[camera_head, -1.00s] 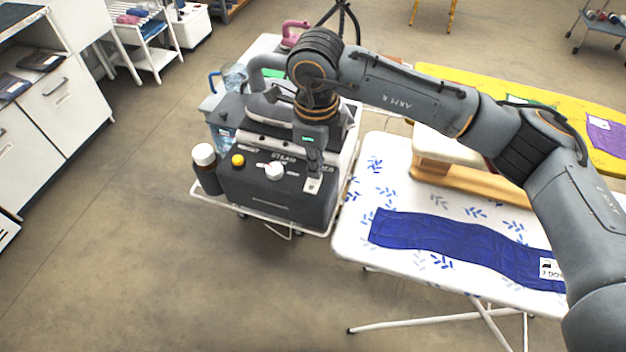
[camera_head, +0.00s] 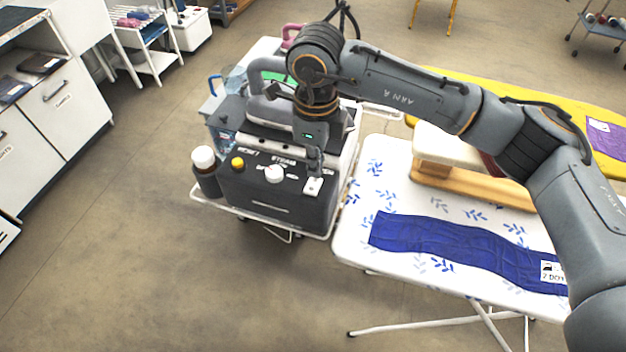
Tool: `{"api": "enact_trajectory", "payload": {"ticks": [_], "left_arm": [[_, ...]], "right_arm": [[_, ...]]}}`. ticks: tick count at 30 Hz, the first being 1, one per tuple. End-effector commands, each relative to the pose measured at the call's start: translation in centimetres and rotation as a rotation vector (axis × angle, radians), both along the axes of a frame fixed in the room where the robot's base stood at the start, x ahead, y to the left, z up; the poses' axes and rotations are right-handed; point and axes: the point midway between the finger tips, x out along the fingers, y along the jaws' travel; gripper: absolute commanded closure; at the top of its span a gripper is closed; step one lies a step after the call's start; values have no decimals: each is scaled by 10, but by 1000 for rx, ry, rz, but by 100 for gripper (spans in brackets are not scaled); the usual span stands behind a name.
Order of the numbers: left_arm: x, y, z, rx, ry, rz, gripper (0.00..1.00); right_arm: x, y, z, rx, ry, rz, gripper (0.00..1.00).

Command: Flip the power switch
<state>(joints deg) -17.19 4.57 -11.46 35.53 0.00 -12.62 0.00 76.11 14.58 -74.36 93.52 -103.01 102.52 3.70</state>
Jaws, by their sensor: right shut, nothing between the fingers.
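The power switch (camera_head: 313,187) is a small white rocker plate at the right end of the sloping front panel of the dark grey steam station (camera_head: 262,205). To its left on the panel are a white knob (camera_head: 274,173) and a yellow button (camera_head: 237,163). My right gripper (camera_head: 315,173) is shut and empty, pointing down with its fingertips right at the switch's upper edge. I cannot tell whether they touch it, and they hide part of it. Which way the rocker is tipped is too small to tell. My left gripper is not in view.
The station stands on a white cart (camera_head: 225,208), with a white-capped bottle (camera_head: 205,170) at its left. An ironing board (camera_head: 350,238) with a blue cloth (camera_head: 440,245) is close on the right. White cabinets (camera_head: 65,100) line the left. The floor in front is clear.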

Motion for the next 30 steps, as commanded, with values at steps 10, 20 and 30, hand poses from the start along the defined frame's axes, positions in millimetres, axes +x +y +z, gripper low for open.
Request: {"api": "enact_trajectory", "payload": {"ticks": [10,20,30], "left_arm": [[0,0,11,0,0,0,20],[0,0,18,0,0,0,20],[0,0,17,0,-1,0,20]], "right_arm": [[0,0,30,0,-1,1,100],[0,0,51,-1,0,1,100],[0,0,50,-1,0,1,100]]}}
